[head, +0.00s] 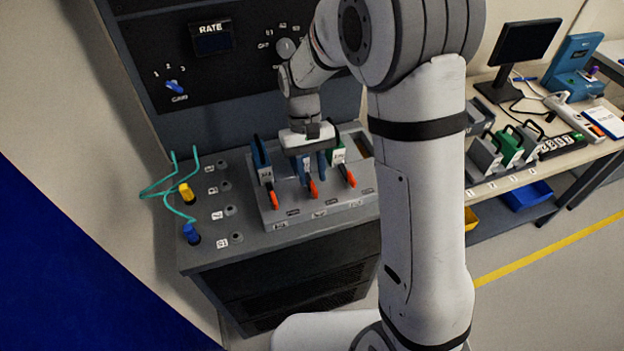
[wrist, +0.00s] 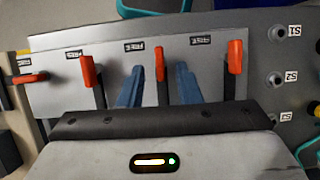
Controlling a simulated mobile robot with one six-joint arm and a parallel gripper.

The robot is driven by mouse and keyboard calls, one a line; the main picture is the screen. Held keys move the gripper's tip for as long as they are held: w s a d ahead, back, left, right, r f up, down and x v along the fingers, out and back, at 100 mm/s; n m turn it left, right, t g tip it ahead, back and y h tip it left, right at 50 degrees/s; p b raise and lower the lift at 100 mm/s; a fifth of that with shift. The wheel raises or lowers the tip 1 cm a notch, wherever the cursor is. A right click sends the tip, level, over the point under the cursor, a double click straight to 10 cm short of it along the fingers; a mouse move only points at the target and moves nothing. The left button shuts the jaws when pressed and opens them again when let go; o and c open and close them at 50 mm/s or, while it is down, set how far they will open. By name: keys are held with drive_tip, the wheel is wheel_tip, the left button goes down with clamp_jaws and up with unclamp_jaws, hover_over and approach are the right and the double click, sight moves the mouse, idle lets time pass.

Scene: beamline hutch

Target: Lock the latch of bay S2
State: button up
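A grey latch rack (head: 283,216) on the bench has a row of bays with orange-tipped levers. My gripper (head: 312,178) is over the middle of the rack. In the wrist view my gripper's blue fingers (wrist: 158,90) are apart, one on each side of an orange-tipped lever (wrist: 160,65). I cannot tell whether they touch it. Other levers stand to the right (wrist: 234,57) and left (wrist: 88,71). The far-left lever (wrist: 30,78) lies sideways.
A blue module (head: 261,163) and a green module (head: 337,155) stand close to either side of my gripper. A yellow plug (head: 187,193) and a blue plug (head: 191,234) with a teal cable are left of the rack. A side table (head: 555,150) holds more modules.

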drive_tip(key=shift+v, duration=2.65)
drive_tip(key=s+d+r+m+t, duration=0.1)
drive_tip(key=s+d+r+t, duration=0.2)
drive_tip(key=s+d, duration=0.3)
drive_tip(key=s+d+r+m+t+y, duration=0.1)
drive_tip(key=s+d+r+m+t, duration=0.1)
drive_tip(key=s+d+r+t, duration=0.2)
drive_tip(key=s+d, duration=0.3)
drive_tip(key=s, duration=0.3)
drive_tip(key=shift+s+d, duration=0.15)
drive_tip(key=shift+s, duration=0.2)
drive_tip(key=shift+r, duration=0.15)
drive_tip(key=shift+c, duration=0.4)
